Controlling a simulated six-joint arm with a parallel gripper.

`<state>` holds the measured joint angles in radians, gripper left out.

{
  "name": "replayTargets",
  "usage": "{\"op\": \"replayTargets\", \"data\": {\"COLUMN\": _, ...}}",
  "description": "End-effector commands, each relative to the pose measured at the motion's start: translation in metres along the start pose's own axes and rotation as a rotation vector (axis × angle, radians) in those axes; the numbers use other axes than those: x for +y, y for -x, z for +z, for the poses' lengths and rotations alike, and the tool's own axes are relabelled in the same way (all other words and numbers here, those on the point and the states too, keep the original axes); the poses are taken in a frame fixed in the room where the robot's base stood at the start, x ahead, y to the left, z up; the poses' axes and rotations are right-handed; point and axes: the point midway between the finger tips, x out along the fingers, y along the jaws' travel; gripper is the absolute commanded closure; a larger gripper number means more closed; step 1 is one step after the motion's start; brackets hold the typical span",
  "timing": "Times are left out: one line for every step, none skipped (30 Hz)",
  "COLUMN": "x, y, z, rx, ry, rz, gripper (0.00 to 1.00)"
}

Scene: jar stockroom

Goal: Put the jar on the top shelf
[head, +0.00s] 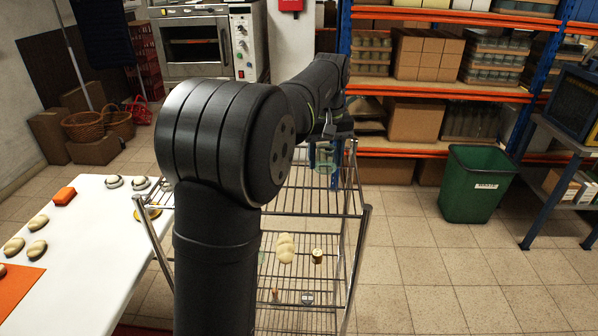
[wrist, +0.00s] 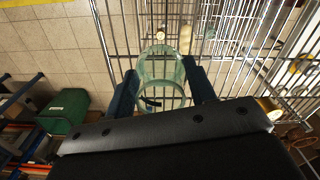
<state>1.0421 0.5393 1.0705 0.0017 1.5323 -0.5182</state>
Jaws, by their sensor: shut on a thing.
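A clear greenish glass jar (head: 325,160) is held upright by my gripper (head: 331,133), over the right part of the wire rack's top shelf (head: 300,205). In the wrist view the jar (wrist: 161,72) sits between the two dark fingers of my gripper (wrist: 163,82), which press on its sides. The wire bars show through and around it. I cannot tell whether the jar's base touches the shelf. My arm hides the left part of the rack.
A lower rack shelf holds a pale braided loaf (head: 285,248) and a small gold-topped container (head: 317,256). A white table (head: 85,265) with rolls stands at left. A green bin (head: 474,185) and blue-orange shelving (head: 440,90) stand behind. Open tiled floor lies at right.

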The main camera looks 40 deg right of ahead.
Motion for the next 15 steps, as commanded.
{"op": "replayTargets", "data": {"x": -0.008, "y": -0.008, "z": -0.01, "rx": -0.002, "ry": 0.005, "rz": -0.001, "gripper": 0.74}}
{"op": "replayTargets", "data": {"x": -0.012, "y": -0.012, "z": -0.016, "rx": -0.003, "ry": 0.004, "rz": -0.001, "gripper": 0.74}}
{"op": "replayTargets", "data": {"x": -0.017, "y": -0.017, "z": -0.022, "rx": -0.003, "ry": 0.004, "rz": -0.001, "gripper": 0.74}}
{"op": "replayTargets", "data": {"x": -0.02, "y": -0.02, "z": -0.027, "rx": -0.002, "ry": 0.004, "rz": -0.001, "gripper": 0.74}}
{"op": "replayTargets", "data": {"x": -0.023, "y": -0.023, "z": -0.031, "rx": -0.001, "ry": 0.003, "rz": 0.0, "gripper": 0.74}}
{"op": "replayTargets", "data": {"x": -0.026, "y": -0.027, "z": -0.036, "rx": -0.001, "ry": 0.003, "rz": -0.001, "gripper": 0.74}}
{"op": "replayTargets", "data": {"x": -0.028, "y": -0.029, "z": -0.039, "rx": -0.001, "ry": 0.003, "rz": 0.0, "gripper": 0.74}}
{"op": "replayTargets", "data": {"x": -0.03, "y": -0.03, "z": -0.042, "rx": -0.001, "ry": 0.002, "rz": 0.0, "gripper": 0.74}}
{"op": "replayTargets", "data": {"x": -0.032, "y": -0.032, "z": -0.044, "rx": 0.0, "ry": 0.001, "rz": 0.0, "gripper": 0.74}}
{"op": "replayTargets", "data": {"x": -0.033, "y": -0.033, "z": -0.045, "rx": 0.0, "ry": 0.001, "rz": 0.0, "gripper": 0.74}}
{"op": "replayTargets", "data": {"x": -0.034, "y": -0.034, "z": -0.046, "rx": 0.0, "ry": 0.0, "rz": 0.0, "gripper": 0.74}}
{"op": "replayTargets", "data": {"x": -0.034, "y": -0.035, "z": -0.047, "rx": 0.0, "ry": 0.0, "rz": 0.0, "gripper": 0.74}}
{"op": "replayTargets", "data": {"x": -0.034, "y": -0.037, "z": -0.047, "rx": 0.0, "ry": 0.0, "rz": 0.0, "gripper": 0.74}}
{"op": "replayTargets", "data": {"x": -0.034, "y": -0.04, "z": -0.047, "rx": -0.001, "ry": -0.001, "rz": 0.0, "gripper": 0.74}}
{"op": "replayTargets", "data": {"x": -0.034, "y": -0.044, "z": -0.047, "rx": -0.001, "ry": -0.001, "rz": 0.0, "gripper": 0.74}}
